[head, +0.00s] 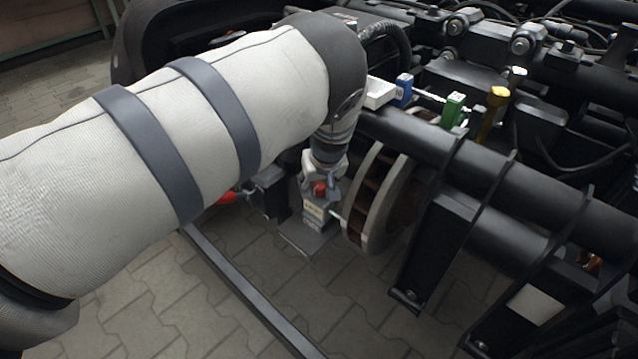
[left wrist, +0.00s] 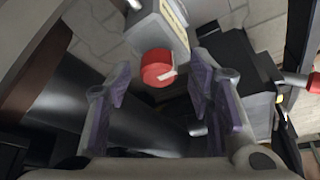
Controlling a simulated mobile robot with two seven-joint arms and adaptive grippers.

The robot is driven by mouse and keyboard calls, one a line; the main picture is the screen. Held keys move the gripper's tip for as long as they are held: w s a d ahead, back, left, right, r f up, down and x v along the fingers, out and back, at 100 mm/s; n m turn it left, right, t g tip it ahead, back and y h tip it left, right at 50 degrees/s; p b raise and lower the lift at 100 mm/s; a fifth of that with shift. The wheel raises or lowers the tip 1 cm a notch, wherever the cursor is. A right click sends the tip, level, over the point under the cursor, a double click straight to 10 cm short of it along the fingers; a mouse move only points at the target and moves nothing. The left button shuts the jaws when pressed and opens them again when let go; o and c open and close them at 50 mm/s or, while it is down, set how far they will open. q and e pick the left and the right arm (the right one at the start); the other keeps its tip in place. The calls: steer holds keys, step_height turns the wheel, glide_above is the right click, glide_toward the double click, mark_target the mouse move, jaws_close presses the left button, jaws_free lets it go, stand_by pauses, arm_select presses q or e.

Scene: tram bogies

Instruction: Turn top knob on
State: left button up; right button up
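A red knob (left wrist: 157,68) with a white pointer mark sits on a grey box (left wrist: 160,28) with a pale label. In the head view the same red knob (head: 319,189) shows small on its box (head: 318,211), below the end of my left arm. My left gripper (left wrist: 160,80) is open, with one finger on each side of the knob and visible gaps between them. In the head view the left gripper (head: 322,174) is just above the knob, partly hidden by the wrist. My right gripper is not in view.
A curved brake disc (head: 372,200) stands close to the right of the box. A thick black axle tube (head: 440,145) runs behind it. Another red part (left wrist: 313,83) sticks out at the right in the wrist view. Paved floor (head: 140,300) lies open at the front left.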

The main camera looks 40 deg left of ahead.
arm_select(q)
steer(key=shift+r, duration=0.1)
steer(key=v, duration=1.1)
steer(key=shift+d+r, duration=0.15)
steer(key=shift+r, duration=0.25)
steer(key=shift+s, duration=0.1)
